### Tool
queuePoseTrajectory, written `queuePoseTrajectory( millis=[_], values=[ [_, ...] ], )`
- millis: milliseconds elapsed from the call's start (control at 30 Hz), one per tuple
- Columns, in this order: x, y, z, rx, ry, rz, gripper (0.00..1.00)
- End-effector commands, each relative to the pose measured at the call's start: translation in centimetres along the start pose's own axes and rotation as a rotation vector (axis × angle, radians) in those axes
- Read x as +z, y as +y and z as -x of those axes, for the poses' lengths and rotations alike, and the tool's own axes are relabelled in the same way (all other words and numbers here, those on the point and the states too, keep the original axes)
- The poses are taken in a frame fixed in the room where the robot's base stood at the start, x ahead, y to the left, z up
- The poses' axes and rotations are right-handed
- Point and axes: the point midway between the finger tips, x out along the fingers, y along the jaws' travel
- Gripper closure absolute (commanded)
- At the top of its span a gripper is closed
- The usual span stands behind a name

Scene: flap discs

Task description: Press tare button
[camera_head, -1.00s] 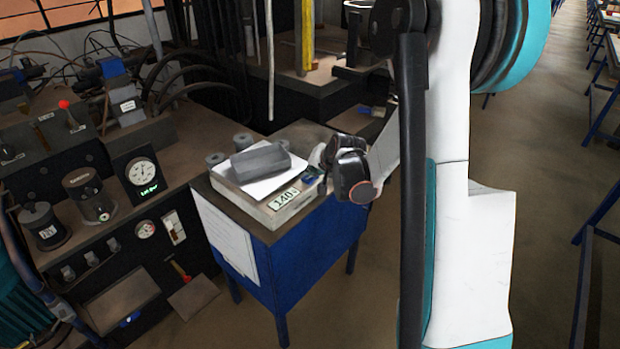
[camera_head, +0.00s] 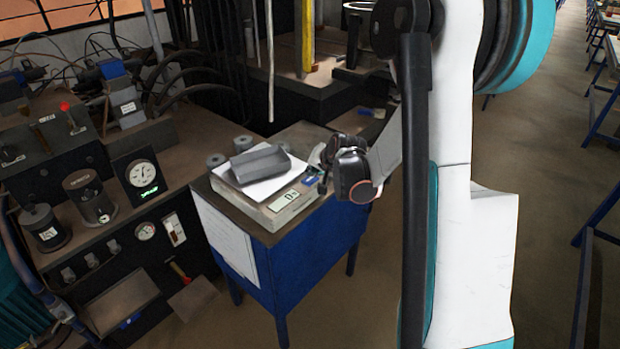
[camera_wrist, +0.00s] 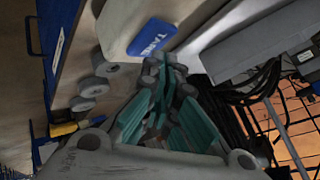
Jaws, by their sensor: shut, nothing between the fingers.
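A pale bench scale (camera_head: 268,212) stands on the blue-sided table, with a grey tray (camera_head: 257,163) on its white plate. Its display (camera_head: 284,201) appears to read 0. The blue tare button (camera_head: 310,180) is at the scale's right front corner; in the wrist view its blue TARE label (camera_wrist: 152,37) shows clearly. My gripper (camera_head: 318,162) is shut and empty at that corner, close by the button. In the wrist view my fingertips (camera_wrist: 168,68) are just below the label's edge; I cannot tell whether they touch it.
A paper sheet hangs on the blue table (camera_head: 315,245). A dark bench (camera_head: 95,260) with gauges and canisters is at the left. Open floor (camera_head: 545,150) lies to the right.

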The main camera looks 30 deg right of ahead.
Motion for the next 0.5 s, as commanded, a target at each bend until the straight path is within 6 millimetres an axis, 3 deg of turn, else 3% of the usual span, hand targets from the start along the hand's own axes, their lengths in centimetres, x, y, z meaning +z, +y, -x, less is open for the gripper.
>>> queuePoseTrajectory(
  millis=[500],
  values=[
    [-0.43, -0.44, 0.61, 0.0, 0.0, 0.0, 1.0]
  ],
)
